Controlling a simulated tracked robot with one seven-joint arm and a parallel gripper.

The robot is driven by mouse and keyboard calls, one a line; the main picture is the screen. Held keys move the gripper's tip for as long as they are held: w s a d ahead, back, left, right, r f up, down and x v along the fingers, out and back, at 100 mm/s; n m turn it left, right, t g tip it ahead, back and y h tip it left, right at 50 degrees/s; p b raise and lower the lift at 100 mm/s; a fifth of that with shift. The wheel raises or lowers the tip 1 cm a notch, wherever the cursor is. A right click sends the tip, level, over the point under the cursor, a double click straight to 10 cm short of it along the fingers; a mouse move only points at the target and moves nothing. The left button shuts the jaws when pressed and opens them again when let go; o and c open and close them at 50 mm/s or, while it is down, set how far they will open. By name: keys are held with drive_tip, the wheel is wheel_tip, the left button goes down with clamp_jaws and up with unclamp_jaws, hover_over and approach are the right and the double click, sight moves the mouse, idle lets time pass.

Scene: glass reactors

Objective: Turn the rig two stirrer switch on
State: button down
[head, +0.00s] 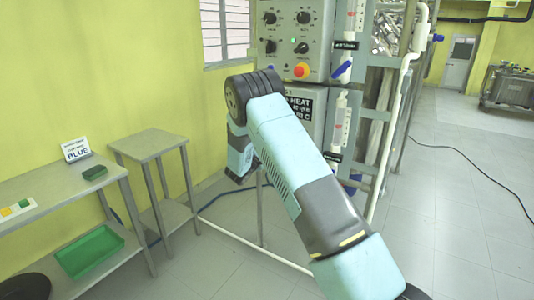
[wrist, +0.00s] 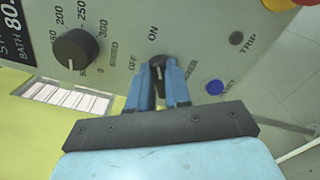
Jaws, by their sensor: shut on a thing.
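In the wrist view a small black switch knob (wrist: 158,61) sits on a grey panel (wrist: 195,35), between printed ON and OFF marks. My gripper (wrist: 159,76) has its two blue fingers on either side of this knob and is shut on it. The fingers hide part of the knob, and I cannot tell surely which mark it points to. No rig number or stirrer label is readable here. In the head view my arm covers the gripper and the spot it holds; a control box (head: 286,30) with several black knobs shows behind the arm.
A larger dial (wrist: 76,50), a dark TRIP lamp (wrist: 236,38) and a blue button (wrist: 215,87) are near the knob. A red emergency button (head: 302,71) is on the box. Glassware and pipes (head: 395,120) stand right; a side table (head: 150,145) stands left.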

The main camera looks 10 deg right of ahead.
drive_tip(key=shift+s+d+f, duration=0.1)
drive_tip(key=shift+f, duration=0.05)
drive_tip(key=c, duration=1.1)
unclamp_jaws()
drive_tip(key=shift+o, duration=0.2)
drive_tip(key=v, duration=1.3)
drive_tip(key=shift+s+a, duration=0.2)
drive_tip(key=shift+a, duration=0.1)
drive_tip(key=s+d+r+m+g+y, duration=0.1)
drive_tip(key=s+d+r+m+g, duration=0.4)
drive_tip(key=s+d+r, duration=0.4)
drive_tip(key=s+d+r+m+g+y, duration=0.1)
drive_tip(key=s+d+r+m+g, duration=0.5)
drive_tip(key=s+r, duration=0.5)
drive_tip(key=s+a+r+m+t+y, duration=0.1)
drive_tip(key=s+r+y, duration=0.1)
drive_tip(key=s, duration=0.7)
drive_tip(key=s+a+r+m+t+y, duration=0.1)
drive_tip(key=s+y, duration=0.4)
drive_tip(key=s, duration=0.5)
drive_tip(key=s+a+r+m+t+y, duration=0.1)
drive_tip(key=s+a+r+y, duration=0.2)
drive_tip(key=s, duration=0.7)
drive_tip(key=shift+r+m+t+y, duration=0.35)
drive_tip(key=shift+m+t+y, duration=0.05)
